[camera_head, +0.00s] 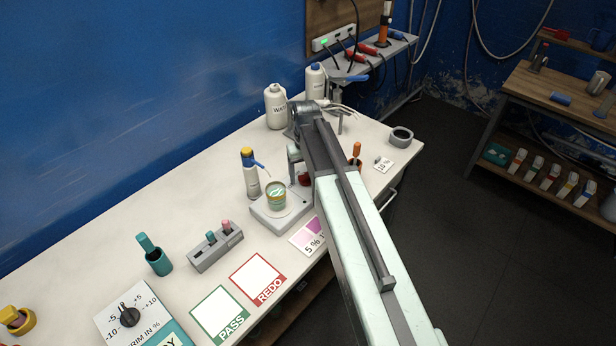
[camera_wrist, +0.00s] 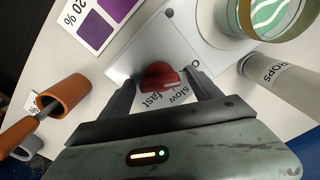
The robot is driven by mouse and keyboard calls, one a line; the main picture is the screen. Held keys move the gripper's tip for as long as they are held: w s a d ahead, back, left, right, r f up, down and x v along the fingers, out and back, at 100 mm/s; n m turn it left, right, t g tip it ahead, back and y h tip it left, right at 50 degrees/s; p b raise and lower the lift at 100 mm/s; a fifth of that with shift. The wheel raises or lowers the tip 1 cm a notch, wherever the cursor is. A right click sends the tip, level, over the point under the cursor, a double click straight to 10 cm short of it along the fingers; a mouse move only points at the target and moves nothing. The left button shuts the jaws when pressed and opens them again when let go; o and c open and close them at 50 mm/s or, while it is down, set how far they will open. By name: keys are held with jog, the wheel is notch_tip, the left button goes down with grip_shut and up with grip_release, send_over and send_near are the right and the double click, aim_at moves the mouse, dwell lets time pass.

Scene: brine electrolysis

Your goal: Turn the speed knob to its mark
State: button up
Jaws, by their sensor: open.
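The red speed knob (camera_wrist: 160,76) sits on the white stirrer (camera_wrist: 182,40) in the wrist view, with "slow", "fast" and "0" printed around it. My gripper (camera_wrist: 160,84) is open, with one finger on each side of the knob and a gap to it on both sides. I cannot tell how far the fingertips reach down past it. In the head view a bit of the red knob (camera_head: 304,179) shows beside my arm, which hides much of it. The stirrer plate (camera_head: 268,217) there carries a beaker (camera_head: 276,195) of greenish liquid.
An orange cup (camera_wrist: 62,94) with a tool stands left, near a purple 20 % card (camera_wrist: 97,20). PASS (camera_head: 221,315) and REDO (camera_head: 258,279) cards lie in front.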

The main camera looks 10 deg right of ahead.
jog(key=c, duration=1.4)
jog(key=shift+o, duration=0.2)
jog(key=shift+d, duration=0.15)
jog(key=shift+m, duration=0.3)
jog(key=m, duration=1.1)
jog(key=shift+a, duration=0.2)
